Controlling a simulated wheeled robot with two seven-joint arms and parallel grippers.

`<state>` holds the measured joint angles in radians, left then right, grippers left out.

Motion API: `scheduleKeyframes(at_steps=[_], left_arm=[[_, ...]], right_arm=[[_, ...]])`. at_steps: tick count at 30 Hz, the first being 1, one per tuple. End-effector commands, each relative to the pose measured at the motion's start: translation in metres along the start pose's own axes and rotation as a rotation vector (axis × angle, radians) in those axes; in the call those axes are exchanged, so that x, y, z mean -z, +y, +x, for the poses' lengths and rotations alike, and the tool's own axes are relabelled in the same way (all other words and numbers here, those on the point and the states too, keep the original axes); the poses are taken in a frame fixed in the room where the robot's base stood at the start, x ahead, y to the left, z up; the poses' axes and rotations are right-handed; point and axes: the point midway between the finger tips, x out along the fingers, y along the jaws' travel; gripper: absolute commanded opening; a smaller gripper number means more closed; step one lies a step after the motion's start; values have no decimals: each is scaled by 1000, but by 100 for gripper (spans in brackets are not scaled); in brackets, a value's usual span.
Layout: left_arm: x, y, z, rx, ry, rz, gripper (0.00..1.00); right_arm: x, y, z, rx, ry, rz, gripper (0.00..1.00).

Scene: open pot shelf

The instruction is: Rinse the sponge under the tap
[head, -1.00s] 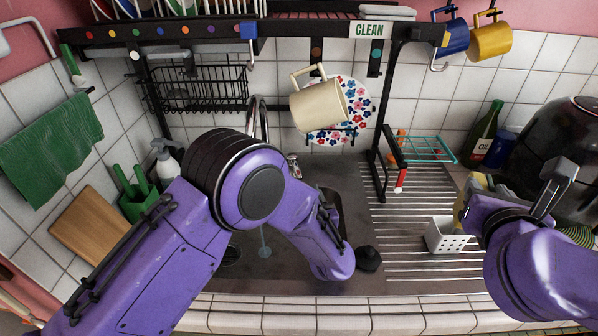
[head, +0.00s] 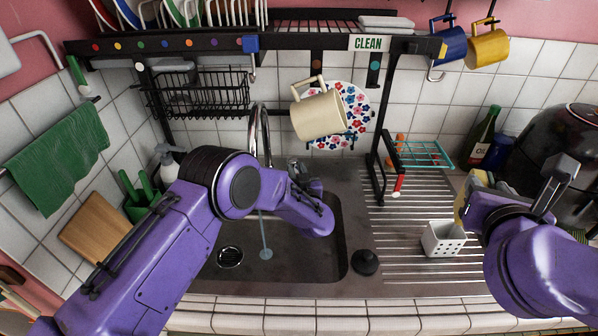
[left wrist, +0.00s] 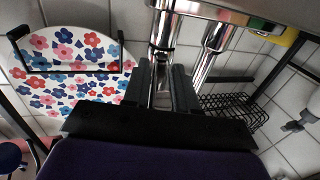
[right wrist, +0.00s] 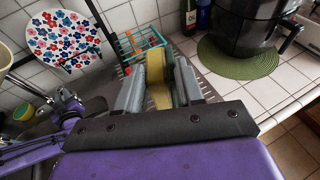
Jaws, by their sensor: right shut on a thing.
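The yellow sponge (right wrist: 158,78) is between the fingers of my right gripper (right wrist: 160,88) in the right wrist view. In the head view the sponge (head: 461,204) is partly hidden beside that gripper, above the drainboard. The chrome tap (head: 262,128) arches over the sink (head: 305,262). A thin pale stream (head: 263,232) falls below its spout to a round patch in the basin. My left gripper (head: 300,168) is beside the tap base. In the left wrist view its fingers (left wrist: 163,85) are parted, with chrome tap parts (left wrist: 166,40) beyond them; contact is unclear.
A white perforated holder (head: 443,240) stands on the ribbed drainboard (head: 400,275), and a black stopper (head: 365,262) lies left of it. A cream mug (head: 318,116) hangs above the sink. The rack's black post (head: 376,165) stands between my arms.

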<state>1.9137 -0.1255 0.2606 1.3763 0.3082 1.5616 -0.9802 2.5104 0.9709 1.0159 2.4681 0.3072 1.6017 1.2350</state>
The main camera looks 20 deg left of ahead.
Motion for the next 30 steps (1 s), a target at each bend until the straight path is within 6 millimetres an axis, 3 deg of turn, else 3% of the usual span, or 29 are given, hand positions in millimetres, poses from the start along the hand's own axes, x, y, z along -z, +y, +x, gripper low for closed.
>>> scheduleKeyframes(at_steps=[1,2,8,17,26,27,28,30], left_arm=[[0,0,0,0,0,0,9],[0,0,0,0,0,0,0],[1,-1,1,-21,3,-1,0],[0,-13,6,-270,2,1,0],[0,-12,6,-286,1,0,0],[1,-12,6,-286,1,0,36],[0,-12,6,-286,1,0,44],[0,-12,6,-286,1,-1,44]], right_arm=[[0,0,0,0,0,0,0],[0,0,0,0,0,0,0],[0,0,0,0,0,0,0],[9,1,3,-2,0,-1,0],[8,0,3,0,0,0,0],[8,0,2,1,0,0,0],[8,0,2,1,0,0,0],[8,0,2,1,0,0,0]])
